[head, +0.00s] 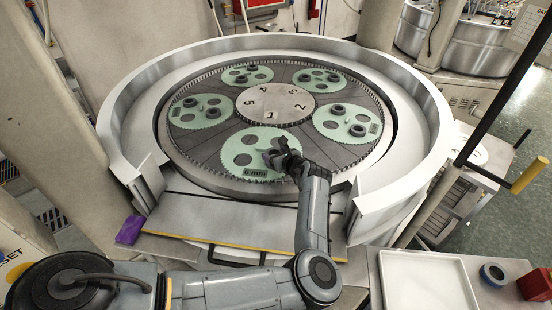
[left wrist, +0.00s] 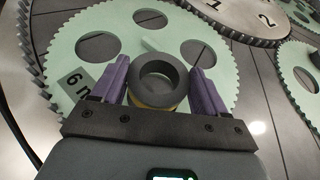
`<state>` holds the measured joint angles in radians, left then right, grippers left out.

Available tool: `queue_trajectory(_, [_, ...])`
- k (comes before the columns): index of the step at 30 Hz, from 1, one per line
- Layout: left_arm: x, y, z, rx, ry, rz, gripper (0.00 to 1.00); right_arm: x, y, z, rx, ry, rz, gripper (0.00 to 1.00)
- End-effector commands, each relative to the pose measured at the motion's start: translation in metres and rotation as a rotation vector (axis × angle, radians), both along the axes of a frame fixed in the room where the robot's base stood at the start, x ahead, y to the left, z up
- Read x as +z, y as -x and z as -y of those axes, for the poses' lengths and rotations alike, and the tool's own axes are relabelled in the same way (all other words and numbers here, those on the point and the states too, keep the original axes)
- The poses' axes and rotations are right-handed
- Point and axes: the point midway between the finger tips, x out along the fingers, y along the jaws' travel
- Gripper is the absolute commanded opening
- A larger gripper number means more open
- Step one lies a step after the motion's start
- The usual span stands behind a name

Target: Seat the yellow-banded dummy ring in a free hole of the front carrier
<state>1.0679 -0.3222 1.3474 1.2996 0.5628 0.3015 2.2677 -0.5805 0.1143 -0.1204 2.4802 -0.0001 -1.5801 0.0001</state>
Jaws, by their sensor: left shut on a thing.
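The front carrier (head: 229,153) is a mint-green toothed disc with several round holes, nearest me on the lapping plate; it also fills the left wrist view (left wrist: 112,27). My left gripper (head: 283,153) is over its right part, and its purple fingers (left wrist: 160,82) are shut on the dummy ring (left wrist: 160,97). The ring is dark grey with a yellow band low on its side. It appears to be above the carrier; the exact gap cannot be told. Three holes beyond the ring look empty; the carrier nearer the wrist is hidden. My right gripper is not in view.
Other carriers, such as the right one (head: 325,118), hold dark rings around the numbered centre plate (head: 275,108). A raised grey rim (head: 130,100) surrounds the plate, open toward me. A white tray (head: 425,285), a round blue-centred item (head: 493,273) and a red box (head: 536,284) stand front right.

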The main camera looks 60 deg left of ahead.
Motion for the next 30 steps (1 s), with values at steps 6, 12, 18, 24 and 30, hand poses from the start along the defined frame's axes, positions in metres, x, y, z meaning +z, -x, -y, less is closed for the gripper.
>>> queue_trajectory(6, [-0.021, 0.0, -0.001, 0.0, -0.003, -0.001, 0.22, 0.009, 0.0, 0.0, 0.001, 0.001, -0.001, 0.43])
queue_trajectory(12, [-0.024, 0.0, -0.001, 0.001, -0.004, 0.002, 0.22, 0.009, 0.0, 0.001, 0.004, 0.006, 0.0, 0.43])
queue_trajectory(18, [-0.026, 0.0, -0.001, 0.001, -0.003, 0.002, 0.22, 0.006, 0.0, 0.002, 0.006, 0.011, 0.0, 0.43])
queue_trajectory(24, [-0.029, 0.0, 0.0, 0.001, 0.001, 0.0, 0.86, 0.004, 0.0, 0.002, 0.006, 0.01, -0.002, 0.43])
queue_trajectory(30, [-0.029, 0.0, 0.0, 0.001, 0.0, 0.0, 0.99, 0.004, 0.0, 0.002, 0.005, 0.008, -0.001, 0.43])
